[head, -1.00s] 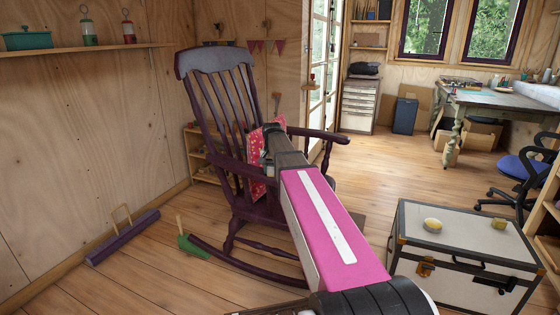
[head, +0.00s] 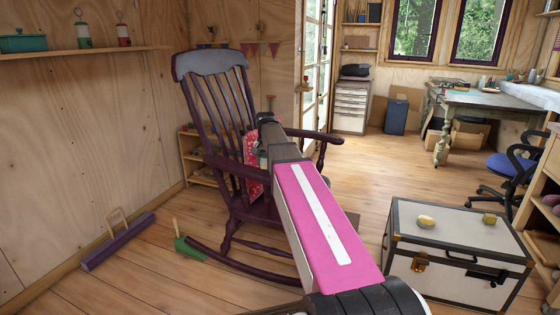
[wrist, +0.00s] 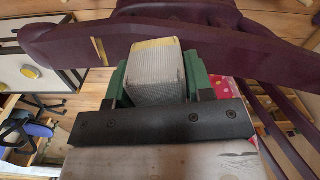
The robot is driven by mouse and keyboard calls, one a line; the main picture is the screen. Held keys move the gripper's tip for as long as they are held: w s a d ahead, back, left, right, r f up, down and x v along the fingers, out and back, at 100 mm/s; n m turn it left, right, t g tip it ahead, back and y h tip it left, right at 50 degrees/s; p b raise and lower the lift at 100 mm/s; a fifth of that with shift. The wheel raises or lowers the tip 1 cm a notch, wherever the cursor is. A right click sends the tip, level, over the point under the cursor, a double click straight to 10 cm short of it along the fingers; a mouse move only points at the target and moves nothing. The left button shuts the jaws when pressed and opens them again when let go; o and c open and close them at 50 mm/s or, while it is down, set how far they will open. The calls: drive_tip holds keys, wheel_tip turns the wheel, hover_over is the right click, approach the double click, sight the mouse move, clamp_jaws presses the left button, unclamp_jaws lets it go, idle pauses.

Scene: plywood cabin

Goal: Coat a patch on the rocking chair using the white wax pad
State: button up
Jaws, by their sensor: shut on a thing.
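The dark purple rocking chair (head: 232,185) stands left of centre in the head view, with a greyish top rail and a red patterned cloth (head: 252,178) at its seat. My gripper (wrist: 155,72) has green fingers shut on a pale, ribbed block, the white wax pad (wrist: 157,92), with a yellowish far edge. In the wrist view, a curved purple chair part (wrist: 240,52) crosses just beyond the pad. I cannot tell whether they touch. A narrow tan mark (wrist: 99,50) shows on that part. In the head view my arm hides the gripper and pad.
A white trunk (head: 455,245) at the right carries a yellow round object (head: 425,221) and a small yellowish block (head: 489,218). A purple bar (head: 118,242) and a green-headed tool (head: 188,248) lie on the floor at left. Open floor lies behind the trunk.

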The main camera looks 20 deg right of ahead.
drive_tip(key=shift+r, duration=1.1)
